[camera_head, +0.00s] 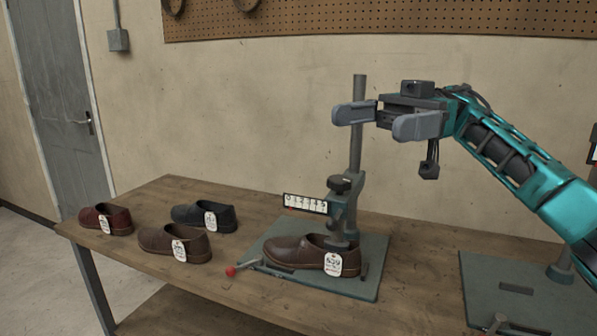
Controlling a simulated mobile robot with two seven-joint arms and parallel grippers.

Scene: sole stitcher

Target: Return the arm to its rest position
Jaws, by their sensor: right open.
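My right arm (520,170) comes in from the right edge, teal with dark joints. My right gripper (372,120) is open and empty, raised above the bench in front of the stitcher's post. Its fingers point left and touch nothing. Below it stands the sole stitcher (348,205), with a grey post, a clamp and a number strip (305,203). A brown shoe (295,252) with a white tag sits on the stitcher's green base plate (365,285), under the clamp head. My left gripper is not in view.
Three tagged shoes stand left on the wooden bench (215,270): a red one (118,219), a dark one (190,215) and a brown one (158,240). A red-knobbed lever (231,271) juts from the plate's left. Another green base (515,290) is at the right.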

